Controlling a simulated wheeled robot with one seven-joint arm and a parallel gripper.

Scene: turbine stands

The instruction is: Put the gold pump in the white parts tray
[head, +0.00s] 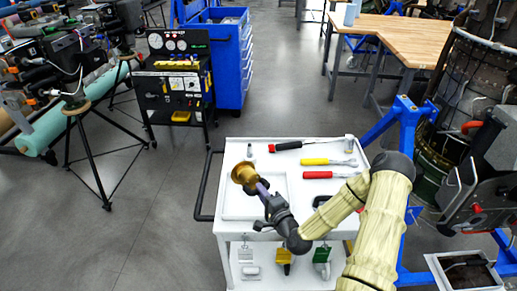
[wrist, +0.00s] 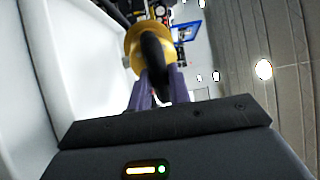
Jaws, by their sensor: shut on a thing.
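The gold pump (head: 245,175) is held in the purple fingers of my gripper (head: 261,188). In the head view it shows over the back left corner of the white parts tray (head: 279,205). In the wrist view the gold pump (wrist: 138,45) has a dark part facing the camera, between and beyond the fingers of my gripper (wrist: 158,88). My gripper and arm hide part of the tray.
Blue stands (head: 402,115) are at the right.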

